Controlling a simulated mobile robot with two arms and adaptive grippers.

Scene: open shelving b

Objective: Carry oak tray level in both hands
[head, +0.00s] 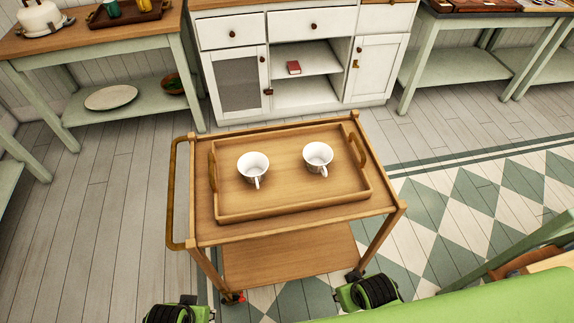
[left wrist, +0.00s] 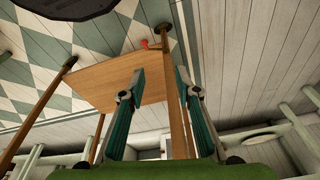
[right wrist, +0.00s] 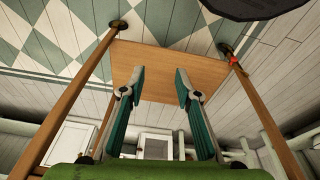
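The oak tray (head: 290,204) rests flat on the top of a wooden trolley (head: 205,222). It has a raised handle at its left and right ends. Two white cups stand upright in it, a left cup (head: 253,167) and a right cup (head: 318,157). My left gripper is open and empty in the left wrist view (left wrist: 159,82). My right gripper is open and empty in the right wrist view (right wrist: 160,80). Both point toward the trolley's lower shelf (right wrist: 155,68). The head view shows only green and black arm parts at the trolley's near side; the fingertips are hidden there.
A white cabinet (head: 230,32) with open shelves stands behind the trolley, a red book (head: 293,67) on one shelf. A green-legged table (head: 110,48) at the left holds a dark tray (head: 128,14), with a white plate (head: 111,97) below.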

